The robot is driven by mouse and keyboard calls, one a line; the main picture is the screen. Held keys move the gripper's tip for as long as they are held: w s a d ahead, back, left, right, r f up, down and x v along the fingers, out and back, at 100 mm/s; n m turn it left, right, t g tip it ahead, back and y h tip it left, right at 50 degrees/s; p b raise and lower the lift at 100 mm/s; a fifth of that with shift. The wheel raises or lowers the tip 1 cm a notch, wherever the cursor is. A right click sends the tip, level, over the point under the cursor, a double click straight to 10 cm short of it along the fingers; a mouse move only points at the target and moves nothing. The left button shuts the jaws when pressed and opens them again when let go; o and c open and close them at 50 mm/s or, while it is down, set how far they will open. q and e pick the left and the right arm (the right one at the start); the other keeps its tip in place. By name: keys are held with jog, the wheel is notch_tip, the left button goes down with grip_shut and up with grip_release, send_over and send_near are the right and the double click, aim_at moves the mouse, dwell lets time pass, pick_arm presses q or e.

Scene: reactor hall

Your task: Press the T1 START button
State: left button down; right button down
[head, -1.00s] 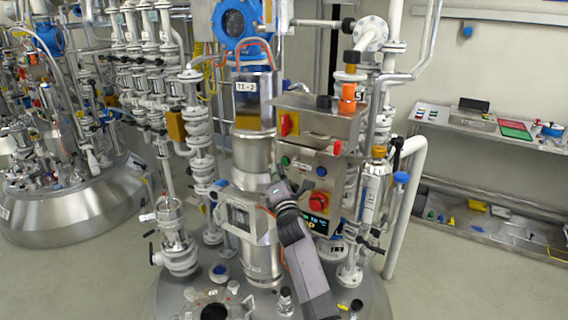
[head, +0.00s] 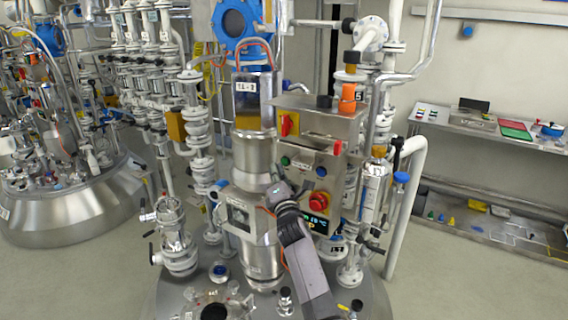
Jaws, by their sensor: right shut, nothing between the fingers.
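The button labels are too small to read, so I cannot tell which is T1 START. My right gripper (head: 276,184) is shut and empty, just below the green button in the picture. Whether it touches the panel cannot be told. My left gripper is out of view.
A steel column (head: 252,155) stands close left of the box. A wall shelf (head: 480,130) with small items is at the right. The floor between is clear.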

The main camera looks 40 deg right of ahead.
jog(key=shift+d, duration=0.1)
jog(key=shift+w+d, duration=0.2)
jog(key=shift+d, duration=0.1)
jog(key=shift+w+d+b, duration=0.1)
jog(key=shift+d+b, duration=0.2)
dwell(0.6)
dwell(0.4)
jog(key=shift+s+a, duration=0.35)
jog(key=shift+a, duration=0.35)
jog(key=shift+a, duration=0.1)
jog(key=shift+s+a, duration=0.3)
jog(key=shift+a, duration=0.45)
jog(key=shift+s+a, duration=0.35)
jog(key=shift+a, duration=0.4)
jog(key=shift+s+a, duration=0.3)
jog(key=shift+a, duration=0.45)
